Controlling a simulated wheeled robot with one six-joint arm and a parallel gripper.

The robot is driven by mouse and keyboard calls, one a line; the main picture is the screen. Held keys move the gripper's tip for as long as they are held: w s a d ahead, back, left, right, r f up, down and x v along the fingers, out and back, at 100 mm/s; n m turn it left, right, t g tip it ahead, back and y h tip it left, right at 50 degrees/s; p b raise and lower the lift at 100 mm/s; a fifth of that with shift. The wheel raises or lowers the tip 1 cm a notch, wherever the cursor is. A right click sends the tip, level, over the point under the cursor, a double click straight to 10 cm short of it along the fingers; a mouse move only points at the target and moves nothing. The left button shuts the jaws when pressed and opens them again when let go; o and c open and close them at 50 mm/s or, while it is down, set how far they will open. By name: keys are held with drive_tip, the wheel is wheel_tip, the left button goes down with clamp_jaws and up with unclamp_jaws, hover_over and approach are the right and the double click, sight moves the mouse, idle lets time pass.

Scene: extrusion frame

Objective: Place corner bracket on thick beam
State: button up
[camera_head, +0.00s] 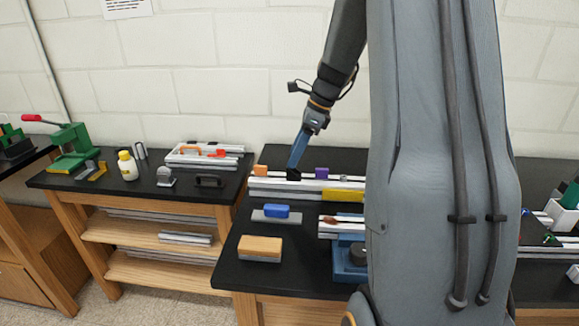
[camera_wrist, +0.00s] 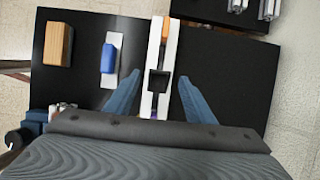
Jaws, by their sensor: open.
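A small black piece, which looks like the corner bracket (camera_head: 294,175), sits on the long pale beam (camera_head: 268,187) on the black table. In the wrist view the bracket (camera_wrist: 158,79) is a dark square lying across the white beam (camera_wrist: 148,103). My gripper (camera_head: 296,166) is over the beam at the bracket. In the wrist view its two blue fingers (camera_wrist: 158,92) are spread wide, one on each side of the beam, with visible gaps to the bracket. The underside of the bracket is hidden, so I cannot tell how it seats.
An orange block (camera_head: 260,171) and a purple block (camera_head: 321,172) are on the beam either side of the bracket. A yellow piece (camera_head: 343,195) is at the right. A blue eraser-like block (camera_head: 276,211) and a wooden block (camera_head: 260,246) lie in front. My arm hides the table's right part.

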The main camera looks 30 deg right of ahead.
drive_tip(key=b+v, duration=0.1)
drive_tip(key=v, duration=0.5)
drive_tip(key=shift+r, duration=0.4)
drive_tip(key=shift+d, duration=0.1)
